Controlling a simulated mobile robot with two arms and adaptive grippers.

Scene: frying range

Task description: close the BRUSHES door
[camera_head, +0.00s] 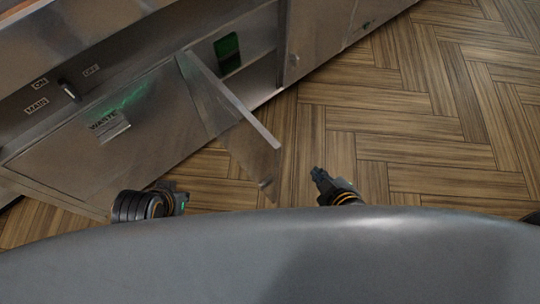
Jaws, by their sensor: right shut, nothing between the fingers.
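A metal cabinet door (232,125) stands open in the middle of the head view, swung out from the cabinet front over the floor. No BRUSHES label can be read on it. The opening behind it shows a dark inside and a green item (227,50). My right gripper (316,173) is shut and empty, to the right of the door's free end and apart from it. My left gripper (180,200) is low at the left, in front of the WASTE panel; its fingers are not clear.
The closed WASTE panel (125,125) is left of the open door. A MAIN switch (68,89) with ON and OFF marks sits further left. A closed metal panel (318,35) is right of the opening. Wooden floor (430,110) is clear at the right.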

